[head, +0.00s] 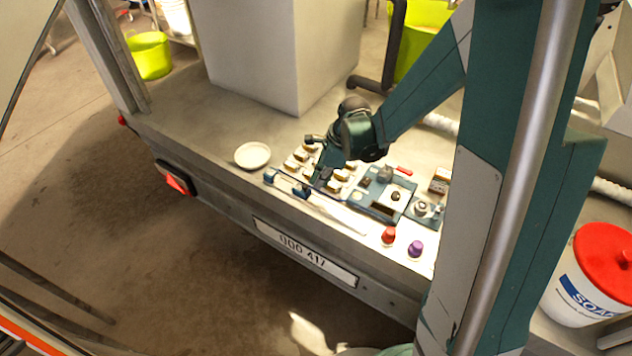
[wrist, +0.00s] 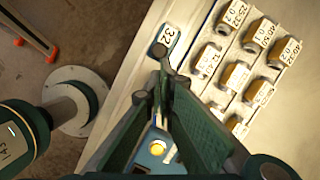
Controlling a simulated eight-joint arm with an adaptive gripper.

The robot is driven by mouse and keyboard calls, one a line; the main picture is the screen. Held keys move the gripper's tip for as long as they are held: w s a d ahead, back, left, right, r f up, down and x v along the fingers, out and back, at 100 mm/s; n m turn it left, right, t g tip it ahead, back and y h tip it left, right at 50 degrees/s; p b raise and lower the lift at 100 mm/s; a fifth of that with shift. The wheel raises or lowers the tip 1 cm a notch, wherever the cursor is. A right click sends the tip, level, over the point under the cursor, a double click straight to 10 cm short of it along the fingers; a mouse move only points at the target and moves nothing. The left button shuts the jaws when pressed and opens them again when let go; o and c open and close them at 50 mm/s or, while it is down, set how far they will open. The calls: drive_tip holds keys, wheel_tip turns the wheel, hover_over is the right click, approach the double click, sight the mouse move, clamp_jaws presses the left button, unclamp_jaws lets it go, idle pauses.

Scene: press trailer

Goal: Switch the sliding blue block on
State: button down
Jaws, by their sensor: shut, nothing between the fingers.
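The sliding blue block (head: 302,191) sits on a thin pale rail along the front edge of the trailer bed in the head view, near the rail's left part. A blue end piece (head: 270,175) marks the rail's left end. In the wrist view a blue piece with a round yellow spot (wrist: 157,149) shows partly behind the fingers; I take it for the block, but cannot be sure. My gripper (wrist: 162,62) is shut and empty above the rail. Whether it touches the block cannot be told.
Several small numbered blocks (wrist: 235,74) stand beside the rail. A white plate (head: 252,155) lies to the left, and a blue panel (head: 383,195) to the right. A red knob (head: 388,236) and a purple knob (head: 415,248) stand near the front edge.

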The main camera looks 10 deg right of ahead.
drive_tip(key=shift+s+d+r, duration=0.1)
drive_tip(key=shift+s+d, duration=0.05)
drive_tip(key=shift+d, duration=0.3)
drive_tip(key=shift+s+d+r, duration=0.15)
drive_tip(key=shift+d, duration=0.35)
drive_tip(key=shift+s+d+r, duration=0.1)
drive_tip(key=shift+s+d, duration=0.05)
drive_tip(key=shift+d, duration=0.3)
drive_tip(key=p+v, duration=0.3)
drive_tip(key=v, duration=0.6)
drive_tip(key=shift+r, duration=0.4)
drive_tip(key=s+r+n+t+h, duration=0.3)
drive_tip(key=s+r+n+t, duration=0.3)
drive_tip(key=s+r+n, duration=1.1)
drive_tip(key=shift+s+d+r+n, duration=0.3)
drive_tip(key=shift+s+n, duration=1.65)
drive_tip(key=shift+n, duration=0.35)
